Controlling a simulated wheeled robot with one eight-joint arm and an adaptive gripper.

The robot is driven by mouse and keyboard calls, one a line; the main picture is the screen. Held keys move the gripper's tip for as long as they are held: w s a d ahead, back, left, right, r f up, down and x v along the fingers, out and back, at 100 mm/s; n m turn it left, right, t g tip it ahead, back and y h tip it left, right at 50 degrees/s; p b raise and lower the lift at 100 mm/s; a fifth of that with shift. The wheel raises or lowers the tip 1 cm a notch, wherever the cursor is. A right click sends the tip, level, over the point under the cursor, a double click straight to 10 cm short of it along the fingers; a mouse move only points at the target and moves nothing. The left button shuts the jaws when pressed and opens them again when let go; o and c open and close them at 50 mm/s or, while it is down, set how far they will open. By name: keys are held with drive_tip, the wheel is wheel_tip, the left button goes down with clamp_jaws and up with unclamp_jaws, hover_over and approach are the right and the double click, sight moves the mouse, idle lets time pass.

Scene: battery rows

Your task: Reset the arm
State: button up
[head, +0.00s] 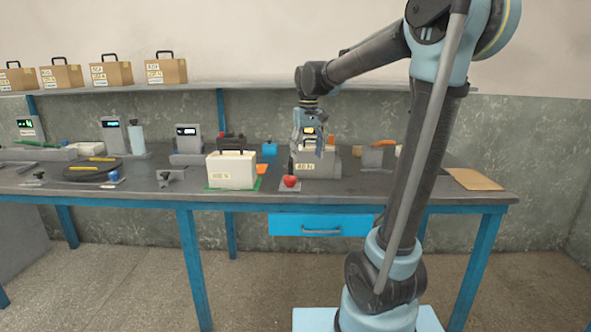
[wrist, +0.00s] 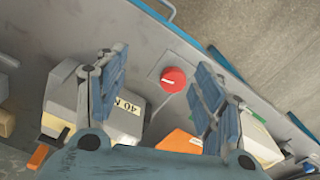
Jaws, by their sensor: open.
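My gripper (head: 311,148) hangs from my bent arm over the middle of the workbench (head: 380,192). In the wrist view its two blue fingers stand wide apart, and the gap between them (wrist: 160,72) is empty. A red round knob (wrist: 173,80) on a grey plate shows beyond that gap, apart from the fingers. The knob (head: 290,181) also shows near the bench's front edge in the head view. A grey labelled block (head: 318,165) stands behind and below the gripper, partly hidden by it. In the wrist view the left finger covers part of this block (wrist: 127,120).
A white handled battery (head: 231,171) stands on a green mat left of the knob. An orange piece (wrist: 180,142) lies nearby. A dark round disc (head: 92,169) is further left. Handled boxes (head: 110,73) line the shelf above. A tan board (head: 474,179) lies at the right end.

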drive_tip(key=s+d+f+m+t, duration=0.1)
drive_tip(key=s+d+f, duration=0.35)
drive_tip(key=s, duration=0.25)
drive_tip(key=s+d+f+m, duration=0.1)
drive_tip(key=s+d+f, duration=0.2)
drive_tip(key=s+d, duration=0.35)
drive_tip(key=s+d+f+m, duration=0.1)
drive_tip(key=s+d+f, duration=0.3)
drive_tip(key=s+f, duration=0.8)
drive_tip(key=shift+s+d+f+m+t, duration=0.15)
drive_tip(key=shift+s+f+m+t, duration=0.15)
drive_tip(key=shift+s+t, duration=0.1)
drive_tip(key=shift+w+f, duration=0.2)
drive_tip(key=shift+w, duration=0.3)
idle(0.4)
drive_tip(key=shift+o, duration=0.2)
idle(0.5)
